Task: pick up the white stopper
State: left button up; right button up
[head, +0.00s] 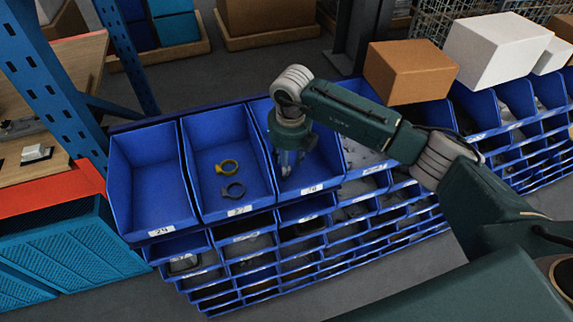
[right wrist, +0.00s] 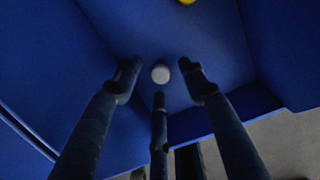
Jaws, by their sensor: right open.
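The white stopper (right wrist: 160,74) shows as a small round pale top in the right wrist view, on the floor of a blue bin. My right gripper (head: 287,168) reaches down into the third bin from the left (head: 318,160) in the head view. Its three fingers (right wrist: 159,80) are spread open, with their tips around the stopper in the picture. A gap shows between fingers and stopper, and nothing is held. In the head view I cannot make out the stopper behind the gripper. My left gripper is not in view.
The bin to the left holds a yellow ring (head: 228,167) and a dark grey ring (head: 233,190). The leftmost bin (head: 150,175) looks empty. Bin walls stand close around the gripper. A brown box (head: 410,70) and a white box (head: 495,48) stand on the rack at right.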

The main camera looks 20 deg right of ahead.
jog(key=shift+f, duration=0.5)
jog(key=c, duration=0.8)
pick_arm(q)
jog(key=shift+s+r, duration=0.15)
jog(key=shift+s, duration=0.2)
pick_arm(e)
jog(key=shift+c, duration=0.3)
